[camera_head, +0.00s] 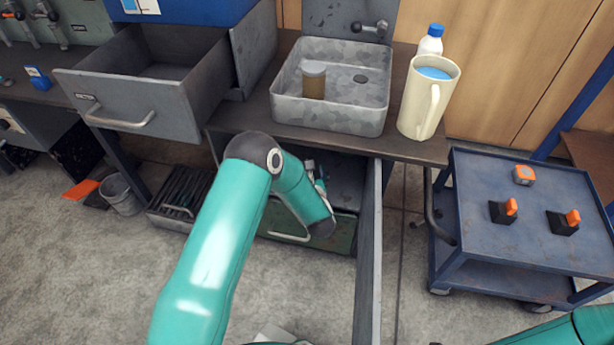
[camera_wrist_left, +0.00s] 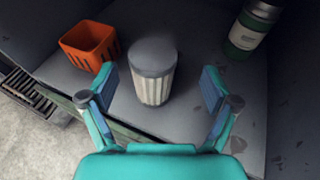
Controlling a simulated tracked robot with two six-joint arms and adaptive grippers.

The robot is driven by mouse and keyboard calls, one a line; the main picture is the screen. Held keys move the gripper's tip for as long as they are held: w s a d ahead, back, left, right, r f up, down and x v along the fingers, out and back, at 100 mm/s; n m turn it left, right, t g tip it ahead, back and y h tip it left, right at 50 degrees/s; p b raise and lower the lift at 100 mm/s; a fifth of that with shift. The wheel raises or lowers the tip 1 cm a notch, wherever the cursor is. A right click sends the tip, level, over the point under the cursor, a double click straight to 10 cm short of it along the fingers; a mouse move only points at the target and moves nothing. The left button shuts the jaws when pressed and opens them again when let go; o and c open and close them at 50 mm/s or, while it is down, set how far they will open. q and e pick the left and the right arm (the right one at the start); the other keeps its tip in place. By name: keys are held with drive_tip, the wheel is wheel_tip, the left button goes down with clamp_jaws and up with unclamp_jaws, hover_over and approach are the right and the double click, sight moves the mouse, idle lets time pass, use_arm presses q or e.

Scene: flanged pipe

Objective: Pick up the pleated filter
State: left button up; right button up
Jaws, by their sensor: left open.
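The pleated filter (camera_wrist_left: 153,88) shows in the left wrist view. It is a pale ribbed cylinder with a grey cap, upright on a dark grey surface. My left gripper (camera_wrist_left: 161,84) is open, with one blue-padded finger on each side of the filter in the picture. Gaps show between the fingers and the filter, and nothing is gripped. In the head view my left arm reaches down under the counter, and I cannot make out the filter there. My right gripper is outside both views.
An orange basket (camera_wrist_left: 90,45) stands left of the filter and a green canister (camera_wrist_left: 250,28) at the right. In the head view, a counter (camera_head: 245,112) with a sink (camera_head: 335,115) overhangs the green drawer (camera_head: 280,228). A blue cart (camera_head: 520,235) stands right.

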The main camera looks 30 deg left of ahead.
use_arm(q)
drive_tip(key=x, duration=0.1)
drive_tip(key=b+x, duration=0.1)
drive_tip(key=x, duration=0.2)
drive_tip(key=shift+s+a+f+b, duration=0.15)
drive_tip(key=shift+a+f+b, duration=0.15)
drive_tip(key=shift+w+a, duration=0.25)
drive_tip(key=shift+w, duration=0.1)
drive_tip(key=c, duration=1.3)
